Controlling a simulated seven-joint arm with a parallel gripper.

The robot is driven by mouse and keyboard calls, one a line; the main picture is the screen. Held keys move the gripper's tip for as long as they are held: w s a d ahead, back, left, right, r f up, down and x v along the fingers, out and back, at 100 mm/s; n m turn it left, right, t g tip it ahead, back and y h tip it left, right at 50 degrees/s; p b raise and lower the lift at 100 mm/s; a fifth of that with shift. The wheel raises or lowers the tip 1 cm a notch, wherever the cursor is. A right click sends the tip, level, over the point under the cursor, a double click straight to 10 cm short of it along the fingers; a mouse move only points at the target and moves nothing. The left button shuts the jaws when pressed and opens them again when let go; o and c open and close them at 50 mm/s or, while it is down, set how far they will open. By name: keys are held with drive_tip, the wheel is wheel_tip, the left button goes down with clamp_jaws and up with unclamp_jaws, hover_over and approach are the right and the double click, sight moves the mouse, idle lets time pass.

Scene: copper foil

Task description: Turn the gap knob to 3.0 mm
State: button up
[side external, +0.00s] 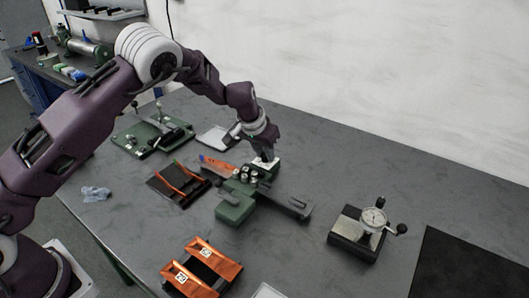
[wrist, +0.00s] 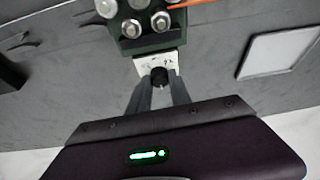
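The gap knob (wrist: 159,77) is small and black, in front of a white scale plate (wrist: 146,63) on a green machine (side external: 238,203). Marks on the plate are too small to read, so the setting cannot be told. My gripper (wrist: 160,76) points down at the machine's far end, its two fingertips on either side of the knob. The fingers look apart, with narrow gaps beside the knob; contact is not clear. In the side view my gripper (side external: 266,154) hides the knob, and the white plate shows just below the fingers.
Silver bolts or rollers (wrist: 132,28) stand on the machine close to the knob. A dial gauge (side external: 373,218) on a black block stands at right. Orange copper pieces (side external: 203,262) lie in front, and a dark tray (side external: 178,184) at left. A white pad (wrist: 279,55) lies nearby. Grey table is clear toward the wall.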

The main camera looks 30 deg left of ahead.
drive_tip(key=shift+a+m, duration=0.1)
drive_tip(key=shift+m, duration=0.2)
clamp_jaws()
drive_tip(key=m+h, duration=0.1)
drive_tip(key=m, duration=0.1)
drive_tip(key=shift+a+m, duration=0.1)
drive_tip(key=shift+m, duration=0.3)
drive_tip(key=m+h, duration=0.1)
drive_tip(key=m, duration=0.1)
drive_tip(key=m+g+h, duration=0.1)
drive_tip(key=m, duration=0.2)
drive_tip(key=shift+w+m, duration=0.1)
drive_tip(key=shift+m, duration=0.2)
drive_tip(key=o, duration=1)
unclamp_jaws()
drive_tip(key=shift+c, duration=0.2)
drive_tip(key=v, duration=0.7)
drive_tip(key=shift+a, duration=0.15)
